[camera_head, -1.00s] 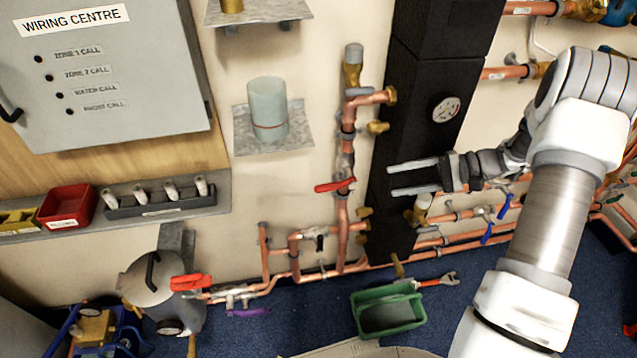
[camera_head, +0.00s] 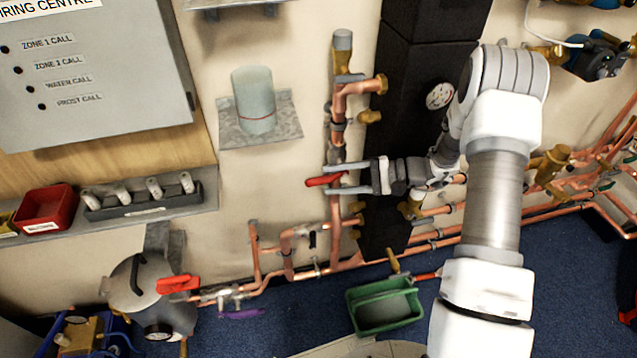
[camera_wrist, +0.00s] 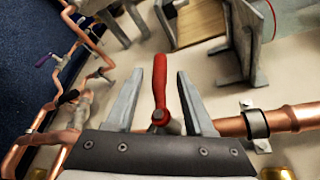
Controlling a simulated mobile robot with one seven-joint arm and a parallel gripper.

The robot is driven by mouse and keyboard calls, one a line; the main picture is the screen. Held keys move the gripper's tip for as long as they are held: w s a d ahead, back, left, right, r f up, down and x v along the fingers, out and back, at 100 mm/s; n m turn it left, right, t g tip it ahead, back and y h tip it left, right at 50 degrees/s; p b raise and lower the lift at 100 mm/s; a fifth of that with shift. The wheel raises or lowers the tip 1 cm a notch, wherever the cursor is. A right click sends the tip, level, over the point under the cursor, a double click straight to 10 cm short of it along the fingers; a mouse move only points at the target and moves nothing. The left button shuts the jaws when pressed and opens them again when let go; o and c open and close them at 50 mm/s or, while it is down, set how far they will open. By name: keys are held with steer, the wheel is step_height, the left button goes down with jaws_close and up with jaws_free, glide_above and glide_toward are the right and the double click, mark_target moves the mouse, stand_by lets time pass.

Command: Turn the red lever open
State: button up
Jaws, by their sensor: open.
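The red lever (camera_head: 324,180) sits on the vertical copper pipe left of the black column, lying roughly crosswise to the pipe in the head view. My gripper (camera_head: 331,180) is open, with one finger above the lever and one below it. In the wrist view the red lever (camera_wrist: 160,80) stands between the two open fingers of my gripper (camera_wrist: 156,100), with a visible gap on both sides. Its pivot end is close to the gripper's palm. I see no contact between the fingers and the lever.
The vertical copper pipe (camera_head: 335,225) runs close to the wall. The black column (camera_head: 425,75) with a gauge stands right behind my wrist. A wall shelf with a pale cylinder (camera_head: 254,100) is to the left. A green tray (camera_head: 353,312) lies on the blue floor.

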mark_target(328, 180)
steer(key=shift+x, duration=2.15)
steer(key=shift+c, duration=0.2)
jaws_close()
